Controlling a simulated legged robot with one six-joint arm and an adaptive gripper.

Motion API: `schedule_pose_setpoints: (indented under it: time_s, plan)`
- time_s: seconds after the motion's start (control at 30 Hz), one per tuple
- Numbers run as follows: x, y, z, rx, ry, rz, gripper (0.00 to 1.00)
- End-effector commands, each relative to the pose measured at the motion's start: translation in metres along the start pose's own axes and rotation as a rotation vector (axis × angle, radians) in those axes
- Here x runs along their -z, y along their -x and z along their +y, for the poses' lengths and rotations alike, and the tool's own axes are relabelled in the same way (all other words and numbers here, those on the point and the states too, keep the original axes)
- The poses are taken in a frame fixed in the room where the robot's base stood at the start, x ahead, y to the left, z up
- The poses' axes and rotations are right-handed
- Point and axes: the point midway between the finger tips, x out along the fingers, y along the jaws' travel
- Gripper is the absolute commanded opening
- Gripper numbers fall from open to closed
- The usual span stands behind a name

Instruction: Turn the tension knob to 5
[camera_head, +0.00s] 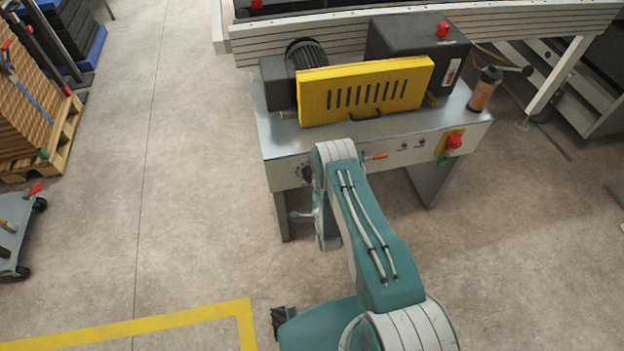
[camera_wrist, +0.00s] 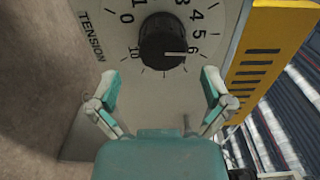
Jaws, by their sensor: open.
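The tension knob (camera_wrist: 166,42) is a round black knob on a pale dial plate marked TENSION in the wrist view. Its white pointer line points right, at about the 6; the 5 is just above that. In the head view the knob (camera_head: 307,172) is a small dark shape at the left of the machine's front panel, beside my arm. My gripper (camera_wrist: 160,88) is open in the wrist view. Its two fingers stand apart on either side, below the knob in the picture, with nothing between them. In the head view my arm largely hides the gripper.
The steel machine table (camera_head: 275,140) carries a yellow guard (camera_head: 365,90) and a dark motor. A red emergency button (camera_head: 453,142) is at the panel's right. An orange-brown bottle (camera_head: 484,90) stands at the right end.

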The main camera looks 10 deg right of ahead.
Motion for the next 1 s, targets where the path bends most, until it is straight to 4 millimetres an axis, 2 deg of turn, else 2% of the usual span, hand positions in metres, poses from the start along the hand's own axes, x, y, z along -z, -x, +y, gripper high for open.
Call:
schedule_pose_setpoints:
  time_s: [0.2,0.4,0.83,1.0]
  plan:
    - [0.001,0.046,0.001,-0.005,0.000,0.001,1.00]
    - [0.001,0.070,0.002,-0.004,0.000,0.002,1.00]
    - [0.001,0.073,0.001,-0.002,0.017,0.002,1.00]
    - [0.001,0.071,0.001,-0.001,0.235,0.001,1.00]
